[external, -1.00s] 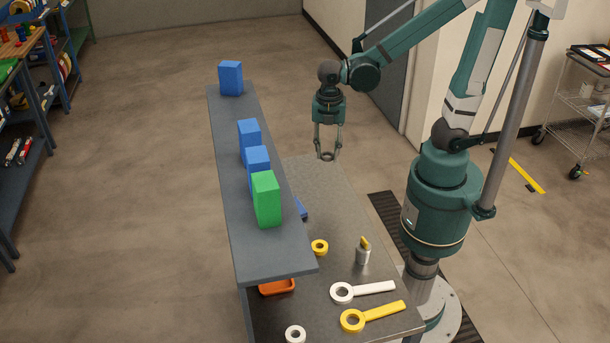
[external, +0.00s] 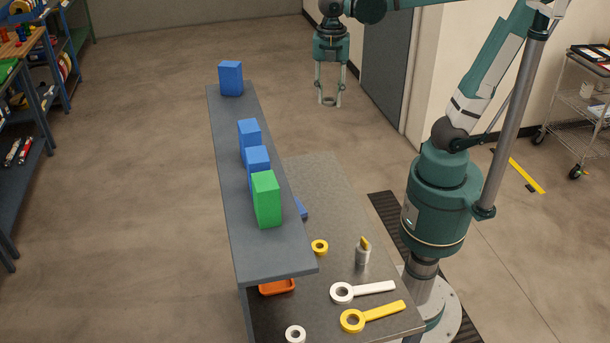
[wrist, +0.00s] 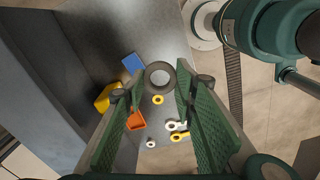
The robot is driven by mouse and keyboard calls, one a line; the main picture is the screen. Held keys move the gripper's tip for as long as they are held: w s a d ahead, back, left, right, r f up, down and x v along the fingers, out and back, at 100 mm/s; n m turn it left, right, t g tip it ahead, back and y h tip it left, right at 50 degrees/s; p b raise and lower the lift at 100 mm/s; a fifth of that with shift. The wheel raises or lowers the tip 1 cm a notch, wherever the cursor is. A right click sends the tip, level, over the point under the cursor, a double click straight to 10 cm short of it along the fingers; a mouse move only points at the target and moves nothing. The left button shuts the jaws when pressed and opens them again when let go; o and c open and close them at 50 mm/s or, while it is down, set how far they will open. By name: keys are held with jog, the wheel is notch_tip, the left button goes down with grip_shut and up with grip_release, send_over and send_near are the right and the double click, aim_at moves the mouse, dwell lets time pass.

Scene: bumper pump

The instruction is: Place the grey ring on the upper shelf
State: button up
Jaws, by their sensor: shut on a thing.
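The grey ring (wrist: 160,76) is held between the fingertips of my gripper (external: 329,101), above the far end of the table. In the wrist view the ring lies flat between the two green finger pads of my gripper (wrist: 163,88). In the external view the ring is a small dark loop at the fingertips. The upper shelf (external: 229,190) is the long grey board to the left of my gripper. My gripper is to the right of its far part and looks higher than it. In the wrist view part of the shelf (wrist: 45,100) shows at the left.
Several blue blocks (external: 231,79) and a green block (external: 267,200) stand on the shelf. The lower table (external: 330,200) holds a small yellow ring (external: 319,247), an orange tray (external: 277,287), a white ring (external: 295,334), a metal cylinder (external: 363,255) and white and yellow ring-ended handles.

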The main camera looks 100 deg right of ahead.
notch_tip(320, 180, up, 15)
jog(key=w+a+r+n+p, duration=0.2)
jog(key=w+a+p, duration=0.1)
jog(key=w+a, duration=0.5)
jog(key=w+a+r+n+p, duration=0.1)
jog(key=w+a+r+p, duration=0.1)
jog(key=w+a, duration=0.6)
jog(key=w+a+n+p, duration=0.1)
jog(key=w+a+p, duration=0.1)
jog(key=w+a, duration=0.35)
jog(key=w+a+f+n+p, duration=0.1)
jog(key=w+a, duration=0.1)
jog(key=a, duration=0.7)
jog(key=w+a+n+p, duration=0.15)
jog(key=w+a, duration=0.25)
jog(key=a, duration=0.4)
jog(key=w+a+f+n+p, duration=0.1)
jog(key=a+f+p, duration=0.1)
jog(key=a, duration=0.7)
jog(key=w+a+f+n+p, duration=0.1)
jog(key=a+p, duration=0.1)
jog(key=a, duration=0.6)
jog(key=f, duration=0.5)
jog(key=shift+a+f+b, duration=0.3)
jog(key=shift+f, duration=0.1)
jog(key=shift+f+p, duration=0.3)
jog(key=shift+f, duration=2.55)
